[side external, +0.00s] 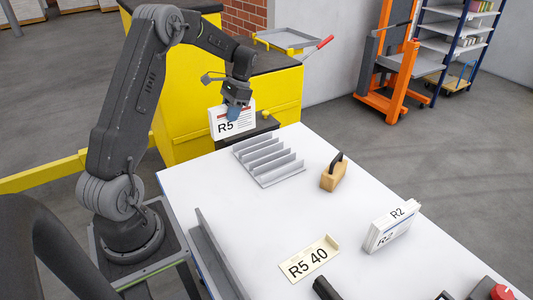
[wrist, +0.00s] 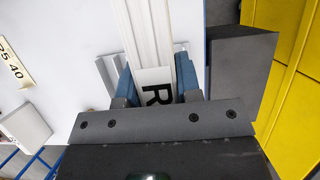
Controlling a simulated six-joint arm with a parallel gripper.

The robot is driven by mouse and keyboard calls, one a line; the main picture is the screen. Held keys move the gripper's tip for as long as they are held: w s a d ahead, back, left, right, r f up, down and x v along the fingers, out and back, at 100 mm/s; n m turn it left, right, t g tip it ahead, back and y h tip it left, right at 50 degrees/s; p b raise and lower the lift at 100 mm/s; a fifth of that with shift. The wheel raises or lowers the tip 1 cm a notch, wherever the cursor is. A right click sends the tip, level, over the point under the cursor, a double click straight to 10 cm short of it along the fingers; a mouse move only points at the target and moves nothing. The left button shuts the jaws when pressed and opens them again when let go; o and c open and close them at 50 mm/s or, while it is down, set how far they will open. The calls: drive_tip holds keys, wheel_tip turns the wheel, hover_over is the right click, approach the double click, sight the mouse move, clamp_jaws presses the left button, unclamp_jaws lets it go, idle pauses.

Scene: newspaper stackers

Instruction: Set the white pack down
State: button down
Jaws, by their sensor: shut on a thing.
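My gripper (side external: 234,112) is shut on a white pack (side external: 222,127) marked R5. It holds the pack in the air near the table's far left edge, beyond the grey slotted rack (side external: 268,160). In the wrist view the pack (wrist: 155,76) shows between the two blue fingers (wrist: 154,84), with part of its lettering visible. The rack's slots look empty in the side view. Part of the pack's face is hidden behind a finger.
A wooden block with a black handle (side external: 334,177) stands right of the rack. White R2 packs (side external: 390,228) stand farther right. An R5 40 sign (side external: 309,260) lies near the front. A yellow cabinet (side external: 180,125) stands behind the pack. The table (side external: 245,218) is bare between these.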

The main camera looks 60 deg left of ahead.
drive_tip(key=shift+w+d+f, duration=1.05)
drive_tip(key=shift+w+f, duration=0.45)
drive_tip(key=shift+f, duration=0.25)
drive_tip(key=shift+w+d+f, duration=1.1)
drive_tip(key=shift+w+f, duration=0.4)
drive_tip(key=shift+f, duration=0.25)
drive_tip(key=shift+w+d+f, duration=1.05)
drive_tip(key=shift+w+f, duration=0.45)
drive_tip(key=shift+f, duration=0.25)
drive_tip(key=c, duration=0.8)
unclamp_jaws()
drive_tip(key=shift+f, duration=0.15)
